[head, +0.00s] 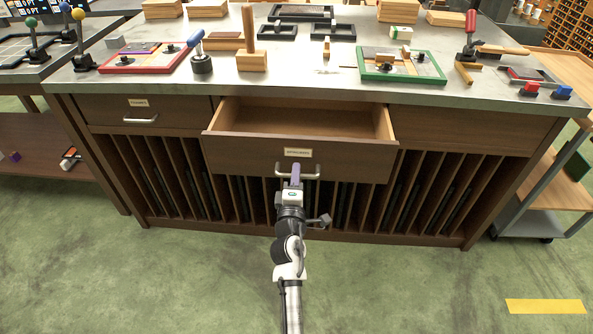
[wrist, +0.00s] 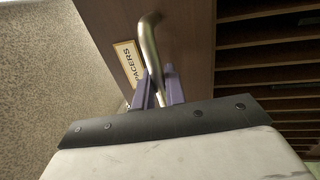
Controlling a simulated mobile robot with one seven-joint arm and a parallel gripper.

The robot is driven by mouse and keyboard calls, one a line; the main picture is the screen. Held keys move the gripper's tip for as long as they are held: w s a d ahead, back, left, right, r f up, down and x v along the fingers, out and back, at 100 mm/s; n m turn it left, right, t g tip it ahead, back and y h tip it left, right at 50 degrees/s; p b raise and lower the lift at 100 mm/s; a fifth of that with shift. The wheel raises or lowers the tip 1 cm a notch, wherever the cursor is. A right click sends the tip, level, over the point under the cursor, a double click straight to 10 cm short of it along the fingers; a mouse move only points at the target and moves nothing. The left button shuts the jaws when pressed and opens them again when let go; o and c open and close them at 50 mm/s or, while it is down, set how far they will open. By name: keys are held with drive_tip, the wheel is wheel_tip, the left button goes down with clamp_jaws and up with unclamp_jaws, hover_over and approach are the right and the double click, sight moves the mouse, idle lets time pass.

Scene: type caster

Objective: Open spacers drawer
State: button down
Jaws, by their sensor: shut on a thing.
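The spacers drawer (head: 250,155) is the middle drawer under the bench top, and it stands pulled out. Its inside shows a bare, pale wooden floor. The label (head: 298,152) on its front is small in the head view; the wrist view shows the label (wrist: 130,62) with letters reading "PACERS". The metal handle (head: 312,175) is a curved bar, and it also shows in the wrist view (wrist: 149,38). My gripper (head: 296,172) is in front of the drawer with its purple fingers shut on the handle. The fingers also show in the wrist view (wrist: 158,90).
A second drawer (head: 125,115) at the left is shut. Open slots with upright dividers (head: 240,200) fill the bench below. The bench top (head: 310,82) holds a red tray, a green tray and tools. A cart (head: 555,185) stands at the right. The green floor in front is clear.

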drive_tip(key=shift+s, duration=1.25)
drive_tip(key=c, duration=1.5)
unclamp_jaws()
drive_tip(key=shift+c, duration=0.2)
drive_tip(key=shift+r, duration=0.1)
